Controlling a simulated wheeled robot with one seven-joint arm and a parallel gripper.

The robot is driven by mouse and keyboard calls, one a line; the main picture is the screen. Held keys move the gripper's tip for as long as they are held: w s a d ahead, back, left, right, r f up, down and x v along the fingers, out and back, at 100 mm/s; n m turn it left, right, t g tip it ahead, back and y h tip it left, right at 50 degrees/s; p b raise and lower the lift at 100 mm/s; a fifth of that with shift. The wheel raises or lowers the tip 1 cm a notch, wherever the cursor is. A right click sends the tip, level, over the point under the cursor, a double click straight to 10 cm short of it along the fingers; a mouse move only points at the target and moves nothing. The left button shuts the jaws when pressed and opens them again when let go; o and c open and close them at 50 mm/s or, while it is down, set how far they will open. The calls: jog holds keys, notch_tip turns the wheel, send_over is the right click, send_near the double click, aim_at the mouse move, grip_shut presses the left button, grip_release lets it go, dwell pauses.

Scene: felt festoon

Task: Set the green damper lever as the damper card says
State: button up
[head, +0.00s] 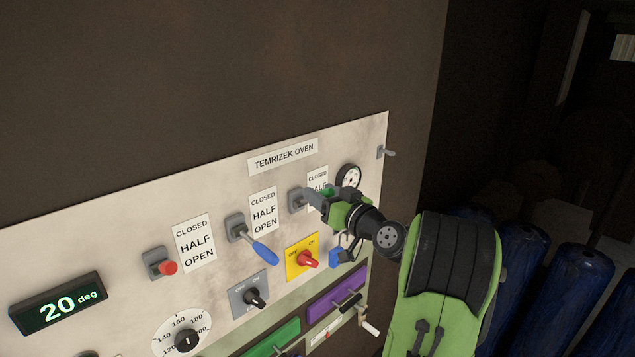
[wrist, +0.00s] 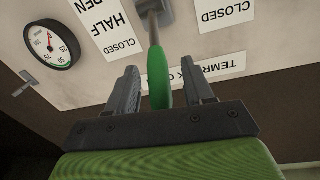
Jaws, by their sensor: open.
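The green damper lever (wrist: 158,75) runs between my two fingers in the wrist view, from its grey mount (wrist: 152,8) at the top. My gripper (wrist: 163,78) is open, with a finger on either side of the lever and visible gaps. In the head view my gripper (head: 314,196) is at the rightmost lever mount (head: 295,202) and hides most of the lever; a bit of green (head: 328,190) shows. The card beside it (wrist: 108,22) reads CLOSED, HALF and part of OPEN, upside down in the wrist view. I see no separate damper card. The lever's exact setting is unclear.
A blue lever (head: 264,251) and a red lever (head: 168,267) stand to the left on the oven panel (head: 130,220). A gauge (head: 349,177) is close on the right. Knobs and a yellow switch plate (head: 294,265) lie below. Blue cylinders (head: 585,290) stand at right.

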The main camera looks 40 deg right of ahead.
jog(key=shift+w+d, duration=0.15)
jog(key=shift+w, duration=1)
grip_shut()
